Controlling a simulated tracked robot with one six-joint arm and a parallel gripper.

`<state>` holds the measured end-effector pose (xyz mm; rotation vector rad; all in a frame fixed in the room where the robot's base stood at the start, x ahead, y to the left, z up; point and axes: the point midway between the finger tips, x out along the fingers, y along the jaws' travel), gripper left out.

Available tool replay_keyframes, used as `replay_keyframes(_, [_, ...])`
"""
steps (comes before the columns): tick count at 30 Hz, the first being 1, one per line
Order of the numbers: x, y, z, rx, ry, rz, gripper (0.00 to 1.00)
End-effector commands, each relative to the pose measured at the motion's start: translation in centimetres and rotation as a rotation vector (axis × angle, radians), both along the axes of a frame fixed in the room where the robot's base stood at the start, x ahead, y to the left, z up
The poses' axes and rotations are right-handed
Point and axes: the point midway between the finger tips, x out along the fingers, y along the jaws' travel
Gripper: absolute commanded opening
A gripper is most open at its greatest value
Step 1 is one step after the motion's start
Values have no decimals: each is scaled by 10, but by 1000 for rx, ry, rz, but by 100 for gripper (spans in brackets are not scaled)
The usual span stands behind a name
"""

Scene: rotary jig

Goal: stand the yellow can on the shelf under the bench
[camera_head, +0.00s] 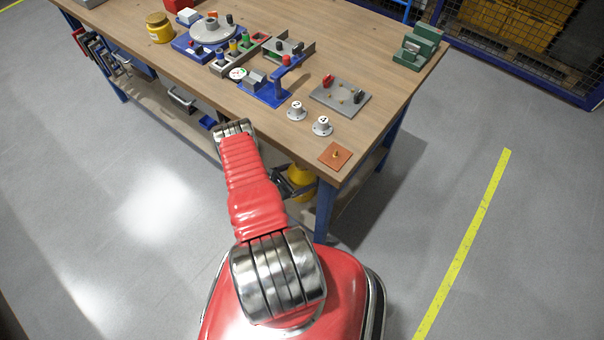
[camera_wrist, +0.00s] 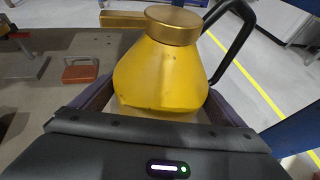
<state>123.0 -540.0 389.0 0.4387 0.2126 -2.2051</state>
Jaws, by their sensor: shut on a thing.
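The yellow can (camera_wrist: 160,78) has a brass cap, a brass spout pointing left and a black looped handle on the right. It fills the middle of the wrist view, cap upward. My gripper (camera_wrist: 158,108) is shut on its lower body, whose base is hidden. In the head view the can (camera_head: 301,184) shows partly, below the bench top's front edge and beside the front leg. My gripper (camera_head: 285,184) is a dark shape at its left, partly hidden by my arm. The shelf (camera_head: 160,98) runs low under the bench; I cannot tell whether the can touches it.
The bench (camera_head: 190,78) has blue legs (camera_head: 325,210) close to the can. Its top carries a rotary jig (camera_head: 212,30), a yellow jar (camera_head: 159,28), white knobs and an orange plate (camera_head: 335,156). A small orange block (camera_wrist: 80,71) shows in the wrist view. Floor right of the bench is clear.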

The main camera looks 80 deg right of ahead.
Motion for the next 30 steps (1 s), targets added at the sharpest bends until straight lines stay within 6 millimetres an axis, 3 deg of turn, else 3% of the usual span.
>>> replay_keyframes(9, [0, -1, 0, -4, 1, -1, 31])
replay_keyframes(10, [-1, 0, -2, 1, 1, -1, 94])
replay_keyframes(12, [0, 0, -2, 1, 1, -1, 99])
replay_keyframes(23, [0, 0, 1, 0, 0, 0, 100])
replay_keyframes(30, [15, 17, 10, 0, 0, 2, 100])
